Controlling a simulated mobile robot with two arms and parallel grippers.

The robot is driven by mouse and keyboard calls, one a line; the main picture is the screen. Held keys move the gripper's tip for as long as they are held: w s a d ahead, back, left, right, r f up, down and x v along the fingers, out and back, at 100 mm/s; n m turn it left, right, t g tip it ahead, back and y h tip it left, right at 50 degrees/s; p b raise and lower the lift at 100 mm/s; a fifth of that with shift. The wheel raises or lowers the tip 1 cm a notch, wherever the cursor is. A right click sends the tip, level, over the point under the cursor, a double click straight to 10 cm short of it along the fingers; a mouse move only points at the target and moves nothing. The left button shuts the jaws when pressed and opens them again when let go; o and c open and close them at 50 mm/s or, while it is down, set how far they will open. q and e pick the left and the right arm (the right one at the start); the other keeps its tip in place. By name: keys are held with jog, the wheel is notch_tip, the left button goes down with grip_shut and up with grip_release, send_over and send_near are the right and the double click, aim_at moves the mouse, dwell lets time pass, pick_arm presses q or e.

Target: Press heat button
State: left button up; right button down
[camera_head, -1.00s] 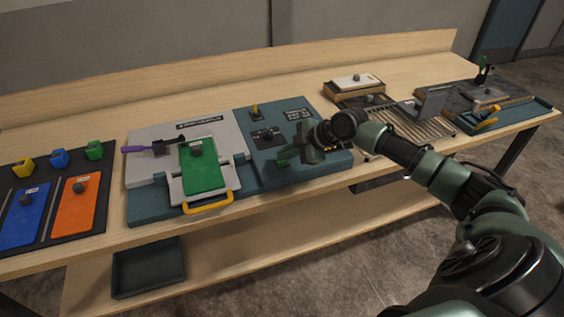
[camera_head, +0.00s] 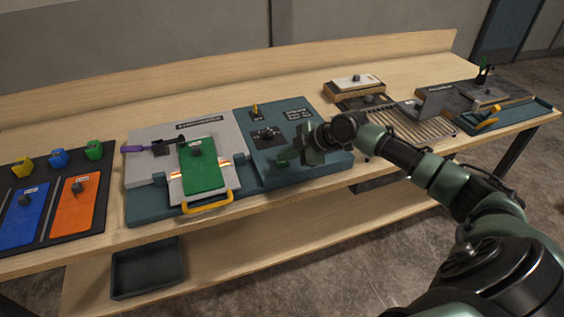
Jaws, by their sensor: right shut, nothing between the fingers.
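The console has a grey-and-teal press section with a green plate (camera_head: 203,177) on it and a teal control panel (camera_head: 262,177) to its right. My right gripper (camera_head: 284,160) is shut and empty, its fingers pointing down at the front middle of the control panel. No separate heat button can be made out; the gripper covers that spot, and I cannot tell whether the fingers touch it. Orange-white glowing strips (camera_head: 172,177) show at both sides of the green plate. My left gripper is not in view.
A yellow handle (camera_head: 207,203) sits at the green plate's front edge. A purple-handled lever (camera_head: 150,147) lies behind it. Blue (camera_head: 26,212) and orange (camera_head: 74,208) plates are at left. A slatted rack (camera_head: 408,127) is right of the panel, under my right arm.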

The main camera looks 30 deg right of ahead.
aim_at(285, 164)
dwell(0.3)
jog(key=shift+r+p, duration=0.65)
jog(key=shift+r, duration=0.15)
jog(key=shift+r, duration=0.1)
notch_tip(285, 164, up, 5)
jog(key=p, duration=0.4)
dwell(0.6)
